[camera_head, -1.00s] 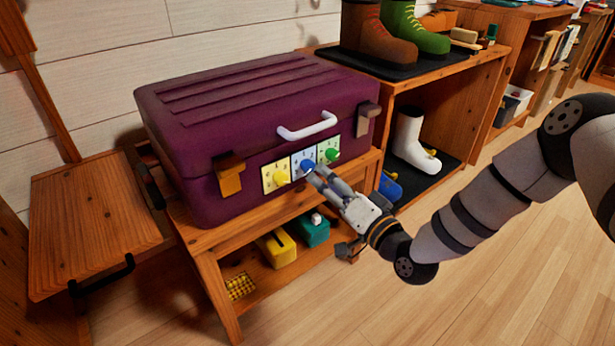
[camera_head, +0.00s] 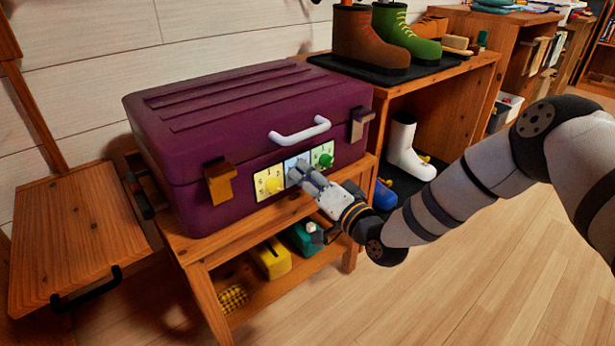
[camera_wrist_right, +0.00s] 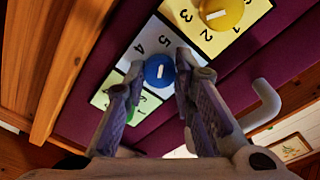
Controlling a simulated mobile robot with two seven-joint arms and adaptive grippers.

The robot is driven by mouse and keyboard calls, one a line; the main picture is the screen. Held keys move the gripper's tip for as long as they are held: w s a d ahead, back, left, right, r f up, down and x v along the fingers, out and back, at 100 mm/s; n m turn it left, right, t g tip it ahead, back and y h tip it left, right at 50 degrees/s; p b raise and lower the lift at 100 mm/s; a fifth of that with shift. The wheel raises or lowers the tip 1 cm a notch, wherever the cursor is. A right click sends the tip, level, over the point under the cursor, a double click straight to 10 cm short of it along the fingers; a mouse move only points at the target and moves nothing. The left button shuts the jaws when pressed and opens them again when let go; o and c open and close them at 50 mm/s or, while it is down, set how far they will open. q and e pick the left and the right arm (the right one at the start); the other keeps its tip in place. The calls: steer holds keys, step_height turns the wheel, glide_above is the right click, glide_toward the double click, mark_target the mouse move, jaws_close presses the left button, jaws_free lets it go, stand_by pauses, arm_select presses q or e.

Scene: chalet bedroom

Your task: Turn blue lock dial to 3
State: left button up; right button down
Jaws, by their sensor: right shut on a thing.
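A purple suitcase (camera_head: 240,120) has a panel of three dials on its front: yellow (camera_head: 274,186), blue in the middle, and green (camera_head: 326,160). In the right wrist view the blue dial (camera_wrist_right: 159,72) sits on a pale blue plate between my fingertips, with a white mark on it. The digits 5 and 4 show beside it; the fingers cover other digits. My right gripper (camera_head: 297,172) reaches the panel from the front right and is shut on the blue dial (camera_wrist_right: 157,74). In the head view its fingers mostly hide that dial. My left gripper is not in view.
The suitcase rests on a wooden bench (camera_head: 192,250) with yellow and teal boxes on its lower shelf. A white handle (camera_head: 300,132) is above the dials, with latches (camera_head: 219,183) at either side. A shoe rack (camera_head: 455,90) stands right. The floor at right is clear.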

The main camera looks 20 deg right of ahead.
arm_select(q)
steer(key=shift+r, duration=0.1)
arm_select(e)
steer(key=shift+n, duration=0.3)
